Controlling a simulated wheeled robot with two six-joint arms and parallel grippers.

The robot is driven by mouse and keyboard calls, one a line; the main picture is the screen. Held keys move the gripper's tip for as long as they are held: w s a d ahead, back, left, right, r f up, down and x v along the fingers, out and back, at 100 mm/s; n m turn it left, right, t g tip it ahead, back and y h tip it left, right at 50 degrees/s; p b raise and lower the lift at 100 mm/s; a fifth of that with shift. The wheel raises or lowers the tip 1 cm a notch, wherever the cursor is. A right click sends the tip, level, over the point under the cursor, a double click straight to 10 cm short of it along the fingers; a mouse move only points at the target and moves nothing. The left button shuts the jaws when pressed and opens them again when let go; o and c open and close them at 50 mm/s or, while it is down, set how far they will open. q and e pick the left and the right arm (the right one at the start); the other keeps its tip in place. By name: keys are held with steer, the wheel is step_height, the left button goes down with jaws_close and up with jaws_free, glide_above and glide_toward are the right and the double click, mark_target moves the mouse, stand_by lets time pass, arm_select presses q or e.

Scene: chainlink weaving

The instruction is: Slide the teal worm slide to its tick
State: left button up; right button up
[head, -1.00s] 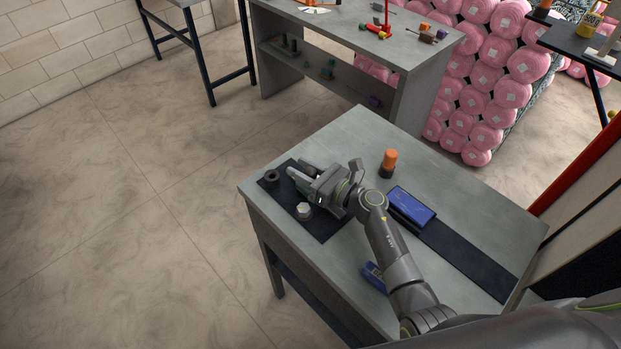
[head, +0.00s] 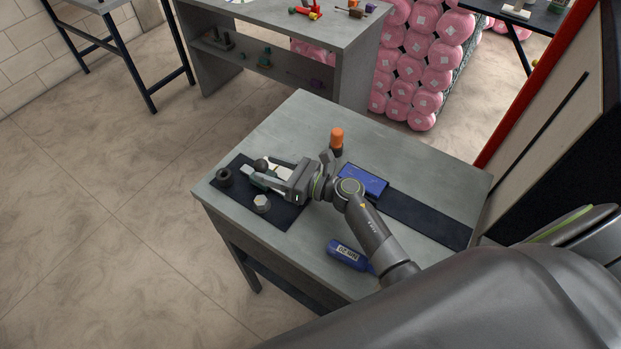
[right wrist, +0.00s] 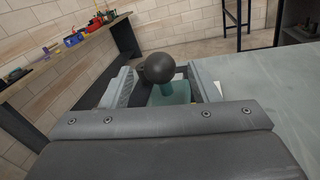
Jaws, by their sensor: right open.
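The teal worm slide (right wrist: 172,94) shows in the right wrist view with a dark ball knob (right wrist: 160,67) on a short teal stem. In the head view a little teal shows between my fingers, with the ball knob (head: 261,165) beside them. My right gripper (head: 258,176) is open, low over the dark mat (head: 285,218). In the right wrist view its fingers (right wrist: 163,88) stand to either side of the slide's knob and stem; I cannot tell whether they touch. I cannot make out the tick. My left gripper is out of view.
On the table (head: 300,115) a dark ring (head: 224,177) and a pale hex nut (head: 261,203) lie close to the gripper. The table's back is clear.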

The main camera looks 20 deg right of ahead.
steer(key=b+v, duration=0.1)
steer(key=v, duration=1)
steer(key=shift+s+d+r, duration=0.1)
steer(key=shift+s+d, duration=0.3)
steer(key=shift+s, duration=0.05)
